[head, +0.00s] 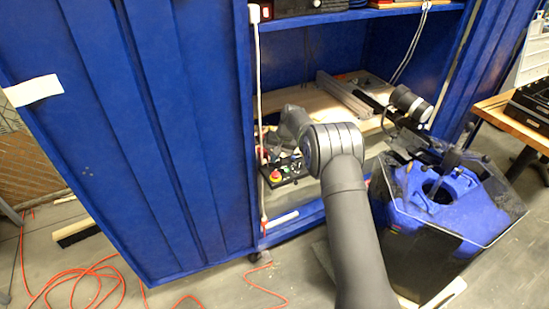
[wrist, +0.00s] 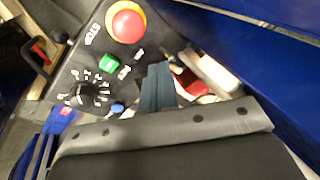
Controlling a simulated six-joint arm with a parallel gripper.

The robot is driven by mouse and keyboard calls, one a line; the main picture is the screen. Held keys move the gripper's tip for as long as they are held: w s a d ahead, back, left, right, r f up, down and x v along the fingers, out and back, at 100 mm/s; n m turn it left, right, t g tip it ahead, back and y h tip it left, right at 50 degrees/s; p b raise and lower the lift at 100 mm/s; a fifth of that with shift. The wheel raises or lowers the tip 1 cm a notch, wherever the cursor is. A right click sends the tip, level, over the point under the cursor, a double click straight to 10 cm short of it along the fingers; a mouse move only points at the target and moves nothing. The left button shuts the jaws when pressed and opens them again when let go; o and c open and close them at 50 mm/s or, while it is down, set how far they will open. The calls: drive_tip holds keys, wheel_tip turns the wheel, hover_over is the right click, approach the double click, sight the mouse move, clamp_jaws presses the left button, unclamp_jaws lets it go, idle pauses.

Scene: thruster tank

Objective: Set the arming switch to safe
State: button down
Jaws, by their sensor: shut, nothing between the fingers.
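A black control panel (head: 287,171) sits on the cabinet's lower shelf in the head view. In the wrist view the panel (wrist: 70,72) carries a red stop button (wrist: 127,24) on a yellow ring, a green button (wrist: 109,62), a black rotary knob (wrist: 87,95) with white marks around it, and a blue button (wrist: 117,108). I cannot tell which control is the arming switch, or its setting. My gripper (wrist: 158,70) is shut and empty, its fingertips over the panel's right side, right of the green button. In the head view my arm hides part of the area.
A blue cabinet door (head: 130,130) stands open at left. A wooden board (head: 310,105) lies on the shelf. A blue and black machine (head: 440,215) stands at right, near my arm. An orange cable (head: 85,280) lies on the floor.

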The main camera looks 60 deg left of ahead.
drive_tip(key=a+v, duration=0.2)
drive_tip(key=v, duration=0.7)
drive_tip(key=shift+r, duration=0.65)
drive_tip(key=shift+w+d+f, duration=0.1)
drive_tip(key=shift+d, duration=0.05)
